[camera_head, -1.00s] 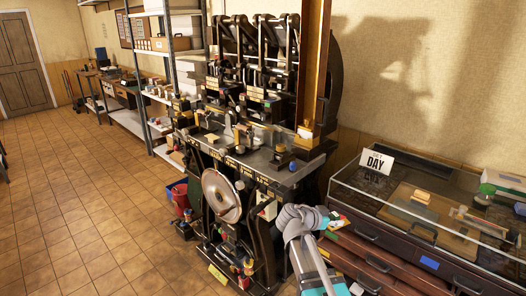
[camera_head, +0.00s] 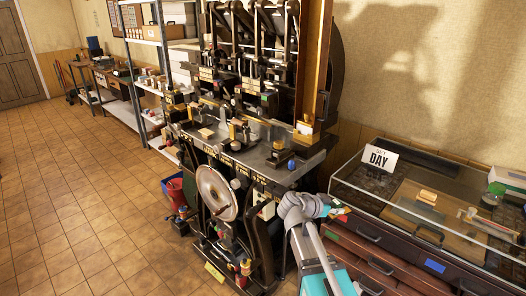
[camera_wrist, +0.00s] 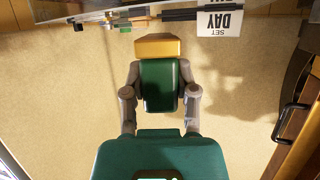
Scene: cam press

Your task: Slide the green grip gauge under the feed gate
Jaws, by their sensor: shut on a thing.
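My gripper (camera_wrist: 160,76) is shut on the green grip gauge (camera_wrist: 160,94) in the wrist view, with one grey finger on each side. A yellow-brown block end shows at the gauge's far side. In the head view my gripper (camera_head: 337,211) is in front of the press's right side, left of the glass case, and the gauge is too small to make out clearly. The press (camera_head: 255,150) stands left of and behind the gripper, with a grey bed across its middle. I cannot tell which part is the feed gate. The gripper is apart from the bed.
The glass-topped case (camera_head: 455,205) stands close on the right, with a "SET DAY" card (camera_head: 380,158) on it. The card also shows upside down in the wrist view (camera_wrist: 219,22). A large disc (camera_head: 215,193) sits on the press front. The tiled floor (camera_head: 90,215) at left is mostly clear.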

